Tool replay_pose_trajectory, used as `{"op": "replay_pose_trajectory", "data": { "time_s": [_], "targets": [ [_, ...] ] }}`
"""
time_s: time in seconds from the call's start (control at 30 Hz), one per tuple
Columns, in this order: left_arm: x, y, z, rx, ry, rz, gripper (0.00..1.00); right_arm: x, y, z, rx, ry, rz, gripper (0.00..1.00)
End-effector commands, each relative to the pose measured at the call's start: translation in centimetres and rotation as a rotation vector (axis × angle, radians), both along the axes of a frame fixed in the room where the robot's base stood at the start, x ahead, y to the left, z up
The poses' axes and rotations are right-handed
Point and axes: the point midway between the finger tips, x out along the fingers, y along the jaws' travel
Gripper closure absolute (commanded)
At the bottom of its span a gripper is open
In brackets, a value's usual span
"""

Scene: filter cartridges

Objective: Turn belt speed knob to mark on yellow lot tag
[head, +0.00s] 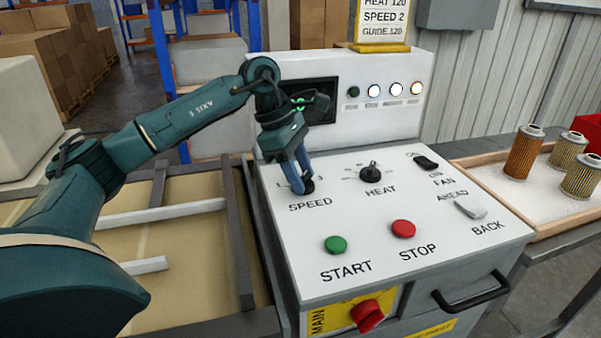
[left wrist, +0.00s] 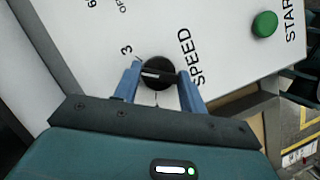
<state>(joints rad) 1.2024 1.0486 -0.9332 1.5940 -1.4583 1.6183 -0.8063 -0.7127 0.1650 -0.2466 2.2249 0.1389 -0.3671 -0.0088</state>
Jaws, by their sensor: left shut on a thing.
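The black SPEED knob (head: 307,184) sits at the left of the white control panel, above the word SPEED. My left gripper (head: 304,187) reaches down to it with blue fingers, shut on the knob. In the left wrist view the knob (left wrist: 158,72) lies between the two fingertips (left wrist: 158,80), with a pale pointer line across it. A 3 shows beside the knob there; the other dial marks are mostly hidden. The tag (head: 384,22) on top of the console reads HEAT 120, SPEED 2, GUIDE 120, with a yellow base. My right gripper is not in view.
The HEAT knob (head: 371,173), FAN switch (head: 426,162) and AHEAD/BACK lever (head: 471,209) are to the right. The green START button (head: 336,244), red STOP button (head: 403,228) and red MAIN switch (head: 367,315) are nearer. Filter cartridges (head: 524,152) stand in a tray at right.

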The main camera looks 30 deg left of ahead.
Motion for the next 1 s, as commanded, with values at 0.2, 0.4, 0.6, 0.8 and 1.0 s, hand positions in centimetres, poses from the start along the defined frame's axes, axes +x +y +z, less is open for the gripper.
{"op": "replay_pose_trajectory", "data": {
  "time_s": [0.2, 0.4, 0.6, 0.8, 1.0],
  "targets": [
    [-0.16, -0.06, -0.06, 0.001, -0.002, 0.200, 0.81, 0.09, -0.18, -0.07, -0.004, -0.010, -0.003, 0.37],
    [-0.23, -0.15, -0.03, 0.001, -0.002, 0.367, 0.81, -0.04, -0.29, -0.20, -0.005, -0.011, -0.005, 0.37],
    [-0.26, -0.18, 0.01, -0.001, -0.002, 0.494, 0.81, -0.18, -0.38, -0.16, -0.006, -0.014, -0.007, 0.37],
    [-0.29, -0.21, 0.02, -0.001, -0.001, 0.573, 0.81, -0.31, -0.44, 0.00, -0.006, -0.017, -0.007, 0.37],
    [-0.28, -0.20, 0.05, -0.001, -0.001, 0.608, 0.81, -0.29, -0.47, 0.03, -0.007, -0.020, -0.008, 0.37]
  ]
}}
